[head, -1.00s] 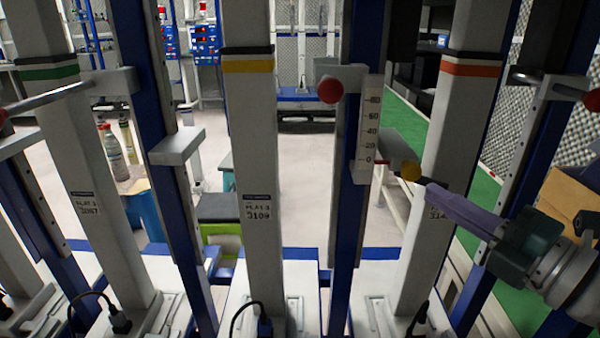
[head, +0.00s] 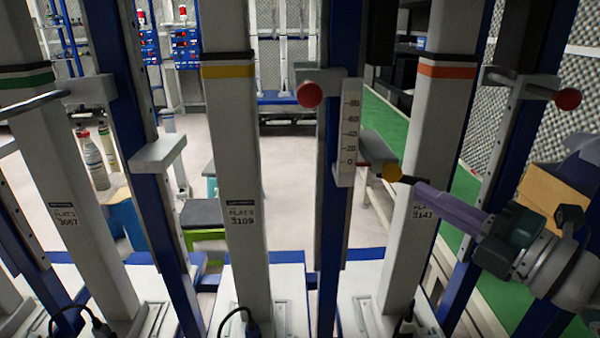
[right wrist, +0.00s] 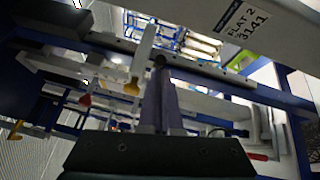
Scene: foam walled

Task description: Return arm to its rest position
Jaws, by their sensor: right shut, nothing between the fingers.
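My right arm comes in from the right in the head view. Its right gripper (head: 410,182) has long purple fingers, closed together and holding nothing. The fingertips point left, very close to a yellow knob (head: 392,172) beside an upright post labelled 3141 (head: 425,130). I cannot tell whether they touch the knob. In the right wrist view the closed fingers (right wrist: 160,66) reach up past a pale beam, with the 3141 label (right wrist: 247,22) above right. The yellow knob (right wrist: 131,88) also shows there, left of the fingers. My left gripper is not in view.
Several upright posts stand close in front, including one labelled 3109 (head: 230,130). Red knobs (head: 310,95) (head: 568,99) stick out on brackets. A cardboard box (head: 552,195) is behind my right arm. Open floor (head: 285,190) lies beyond the posts.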

